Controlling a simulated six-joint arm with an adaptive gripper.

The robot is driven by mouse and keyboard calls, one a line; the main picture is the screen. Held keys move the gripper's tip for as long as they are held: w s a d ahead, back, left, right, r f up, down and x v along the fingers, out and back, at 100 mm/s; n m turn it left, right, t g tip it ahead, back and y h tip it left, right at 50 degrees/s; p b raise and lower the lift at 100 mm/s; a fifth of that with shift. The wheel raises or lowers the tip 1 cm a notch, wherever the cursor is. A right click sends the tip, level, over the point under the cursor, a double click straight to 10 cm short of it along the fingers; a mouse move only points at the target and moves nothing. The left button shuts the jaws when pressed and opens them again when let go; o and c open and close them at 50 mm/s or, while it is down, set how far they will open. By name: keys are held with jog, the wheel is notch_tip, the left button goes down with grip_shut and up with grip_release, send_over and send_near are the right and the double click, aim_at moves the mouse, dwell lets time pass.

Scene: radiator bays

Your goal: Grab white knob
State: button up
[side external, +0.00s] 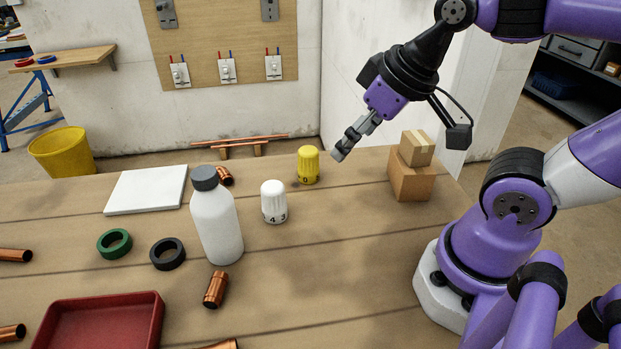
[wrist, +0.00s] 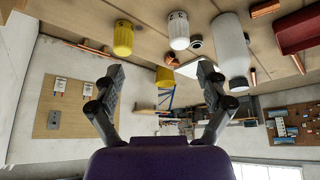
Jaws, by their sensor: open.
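The white knob (side external: 274,202) stands upright on the wooden table, between the white bottle and the yellow knob. Dark marks show around its lower edge. It also shows in the wrist view (wrist: 178,31), near the top middle, beyond the fingertips. My gripper (side external: 341,149) is above the table's back right part, to the right of the yellow knob and higher than the white knob. In the wrist view my gripper (wrist: 160,73) has its two fingers spread wide with nothing between them. It is apart from the white knob.
A yellow knob (side external: 308,165) stands between my gripper and the white knob. A white bottle (side external: 216,222) with a grey cap stands left of the white knob. Cardboard boxes (side external: 411,181) are at the right. Tape rings, copper pieces and a red tray (side external: 100,322) lie left.

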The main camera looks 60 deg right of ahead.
jog(key=m+g, duration=0.4)
jog(key=g, duration=0.2)
send_over(273, 186)
jog(key=f, duration=0.3)
jog(key=shift+w+d+f, duration=0.1)
jog(key=shift+d+f, duration=0.1)
jog(key=shift+f, duration=0.05)
notch_tip(273, 186, down, 5)
jog(key=shift+r, duration=0.15)
jog(key=shift+a+f, duration=0.15)
jog(key=shift+f, duration=2.65)
jog(key=c, duration=1.3)
